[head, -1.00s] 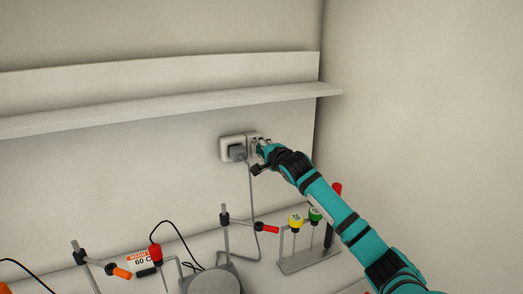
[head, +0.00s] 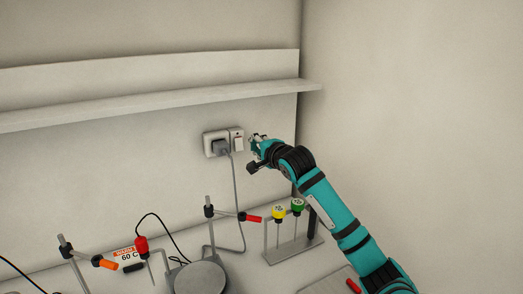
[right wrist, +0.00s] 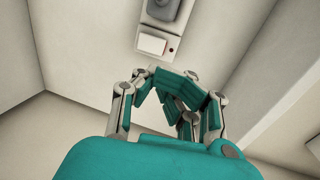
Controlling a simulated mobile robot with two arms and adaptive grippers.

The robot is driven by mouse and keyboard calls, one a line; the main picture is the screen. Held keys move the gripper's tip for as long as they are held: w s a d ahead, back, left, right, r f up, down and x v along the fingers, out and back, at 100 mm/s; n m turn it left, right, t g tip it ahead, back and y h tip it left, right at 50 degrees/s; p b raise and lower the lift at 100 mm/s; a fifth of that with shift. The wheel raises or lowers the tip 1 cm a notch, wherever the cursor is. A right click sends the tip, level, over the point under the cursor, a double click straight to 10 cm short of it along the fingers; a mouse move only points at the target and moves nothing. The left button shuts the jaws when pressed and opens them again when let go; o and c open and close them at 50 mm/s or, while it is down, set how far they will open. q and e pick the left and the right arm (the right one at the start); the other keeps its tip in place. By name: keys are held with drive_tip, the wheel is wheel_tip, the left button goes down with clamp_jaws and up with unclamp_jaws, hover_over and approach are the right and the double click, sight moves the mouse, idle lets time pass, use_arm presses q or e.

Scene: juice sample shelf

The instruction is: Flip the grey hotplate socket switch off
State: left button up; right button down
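The grey hotplate plug sits in the wall socket (head: 207,144). The white switch (head: 238,144) is beside it on the right, now uncovered. In the right wrist view the switch rocker (right wrist: 152,44) shows next to a small dark red dot (right wrist: 171,50), below the grey plug (right wrist: 163,9). Which way the rocker is tilted is too small to tell. My right gripper (head: 258,138) is just right of the switch, apart from it. In the right wrist view its fingers (right wrist: 174,80) are drawn together, with nothing held. My left gripper is out of view.
A long wall shelf (head: 150,111) runs above the socket. Below stand the round hotplate (head: 200,277), a clamp stand (head: 210,232) and a rack (head: 293,252) with yellow and green tops. A grey cord (head: 242,215) hangs from the plug. The side wall is close on the right.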

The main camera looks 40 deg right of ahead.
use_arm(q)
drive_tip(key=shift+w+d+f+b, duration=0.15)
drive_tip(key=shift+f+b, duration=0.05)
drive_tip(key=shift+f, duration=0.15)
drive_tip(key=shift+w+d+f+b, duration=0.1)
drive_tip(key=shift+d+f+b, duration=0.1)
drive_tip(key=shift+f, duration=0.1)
use_arm(e)
drive_tip(key=s+r, duration=0.1)
drive_tip(key=s, duration=0.1)
drive_tip(key=s+a+r, duration=0.1)
drive_tip(key=s, duration=0.1)
drive_tip(key=shift+s+a+r, duration=0.1)
drive_tip(key=shift+a+r, duration=0.1)
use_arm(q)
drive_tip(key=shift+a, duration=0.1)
